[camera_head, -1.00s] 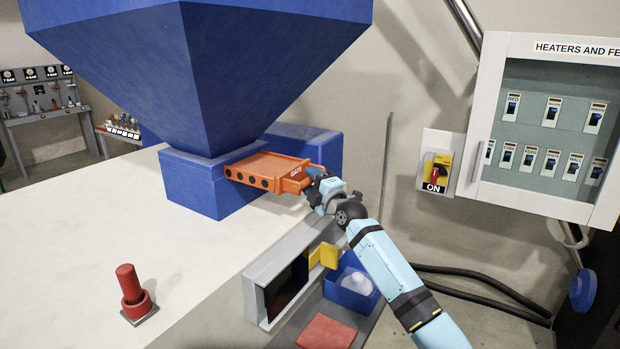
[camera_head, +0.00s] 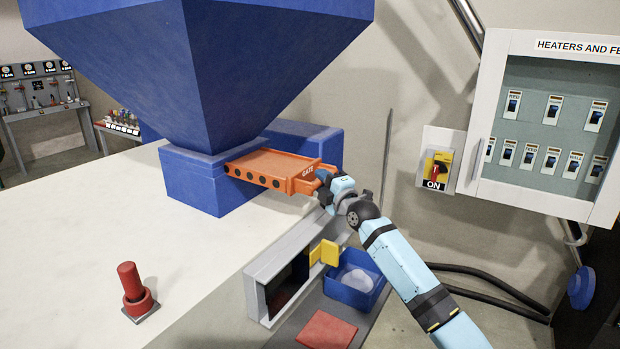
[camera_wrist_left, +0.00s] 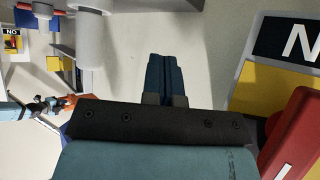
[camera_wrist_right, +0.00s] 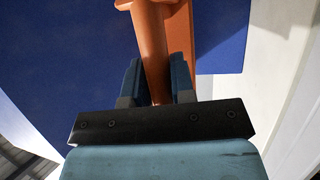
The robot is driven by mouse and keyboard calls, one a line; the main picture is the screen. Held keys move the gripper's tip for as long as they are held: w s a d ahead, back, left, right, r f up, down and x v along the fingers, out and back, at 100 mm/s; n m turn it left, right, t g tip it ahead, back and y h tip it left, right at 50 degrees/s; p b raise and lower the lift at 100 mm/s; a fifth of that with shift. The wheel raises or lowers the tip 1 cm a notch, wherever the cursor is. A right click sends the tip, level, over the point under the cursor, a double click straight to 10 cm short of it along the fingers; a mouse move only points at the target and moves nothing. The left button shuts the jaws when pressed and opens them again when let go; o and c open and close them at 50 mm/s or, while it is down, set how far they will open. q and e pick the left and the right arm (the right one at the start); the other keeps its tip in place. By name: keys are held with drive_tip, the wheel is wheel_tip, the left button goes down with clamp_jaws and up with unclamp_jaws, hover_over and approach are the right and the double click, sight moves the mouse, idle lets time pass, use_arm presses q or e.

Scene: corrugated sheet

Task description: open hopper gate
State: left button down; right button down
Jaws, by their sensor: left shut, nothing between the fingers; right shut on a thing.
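The orange hopper gate (camera_head: 270,167) sticks out to the right from the blue base (camera_head: 195,180) under the big blue hopper (camera_head: 205,75). Its outer end carries a label and an orange handle, seen close in the right wrist view (camera_wrist_right: 153,50). My right gripper (camera_head: 326,182) is at that outer end, shut on the handle, with a finger on each side of it. My left gripper (camera_wrist_left: 165,78) is not in the head view. Its blue fingers are together with nothing between them in the left wrist view.
Below the gate are a yellow flap (camera_head: 330,252), a blue bin (camera_head: 355,283) and a red pad (camera_head: 326,329). A rotary switch (camera_head: 437,168) and a switch cabinet (camera_head: 545,120) are on the right wall.

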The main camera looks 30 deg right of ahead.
drive_tip(key=s+d, duration=0.5)
drive_tip(key=s, duration=0.3)
drive_tip(key=shift+s, duration=0.35)
drive_tip(key=c, duration=1)
unclamp_jaws()
